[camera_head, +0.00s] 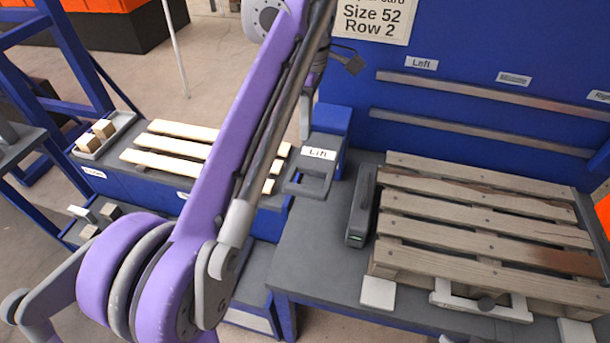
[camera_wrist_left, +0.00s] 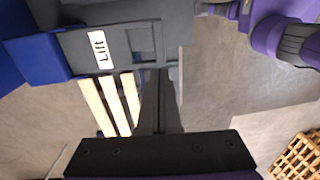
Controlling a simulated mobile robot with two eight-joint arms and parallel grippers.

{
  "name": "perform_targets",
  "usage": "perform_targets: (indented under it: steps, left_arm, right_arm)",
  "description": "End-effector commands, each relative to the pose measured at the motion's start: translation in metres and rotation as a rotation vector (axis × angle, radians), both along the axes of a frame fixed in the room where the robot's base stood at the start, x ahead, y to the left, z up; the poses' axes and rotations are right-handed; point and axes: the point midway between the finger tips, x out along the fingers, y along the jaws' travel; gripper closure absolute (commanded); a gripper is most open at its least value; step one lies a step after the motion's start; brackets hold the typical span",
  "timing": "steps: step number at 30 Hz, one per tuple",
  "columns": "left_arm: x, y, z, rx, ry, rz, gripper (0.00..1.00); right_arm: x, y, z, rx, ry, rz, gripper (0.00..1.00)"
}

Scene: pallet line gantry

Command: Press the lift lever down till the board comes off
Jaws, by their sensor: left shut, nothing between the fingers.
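A grey unit with a white "Lift" label (camera_head: 320,153) stands between the two benches. It has a recessed opening at its front, and it also shows in the left wrist view (camera_wrist_left: 98,48). I cannot tell which part of it is the moving lever. My left gripper (camera_head: 304,134) is shut and empty, close above and behind the label; in the left wrist view its fingertips (camera_wrist_left: 160,72) lie near the recess, and contact cannot be told. A weathered wooden pallet (camera_head: 455,238) with several boards lies on the right bench, its boards still across it. My right gripper is out of view.
A dark grey bar-shaped device (camera_head: 361,208) with a small green light lies left of the pallet. Pale loose slats (camera_head: 165,147) lie on the left bench beside a tray of blocks (camera_head: 82,151). A blue panel (camera_head: 450,60) with rails stands behind the pallet.

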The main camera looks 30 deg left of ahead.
Motion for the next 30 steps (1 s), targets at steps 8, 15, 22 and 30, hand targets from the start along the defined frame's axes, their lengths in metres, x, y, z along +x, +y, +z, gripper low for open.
perform_targets:
  steps: [8, 15, 22, 30]
  left_arm:
    - [-0.001, 0.000, -0.008, 0.000, 0.000, -0.001, 1.00]
    - [-0.006, -0.001, -0.051, 0.000, 0.000, -0.002, 1.00]
    - [-0.010, -0.003, -0.099, 0.000, 0.000, -0.002, 1.00]
    - [-0.014, -0.003, -0.133, 0.000, -0.001, -0.002, 1.00]
  right_arm:
    - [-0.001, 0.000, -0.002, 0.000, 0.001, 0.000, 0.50]
    - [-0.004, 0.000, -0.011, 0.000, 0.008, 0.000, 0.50]
    - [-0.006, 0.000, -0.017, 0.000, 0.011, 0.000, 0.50]
    - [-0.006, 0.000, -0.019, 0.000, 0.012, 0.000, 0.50]
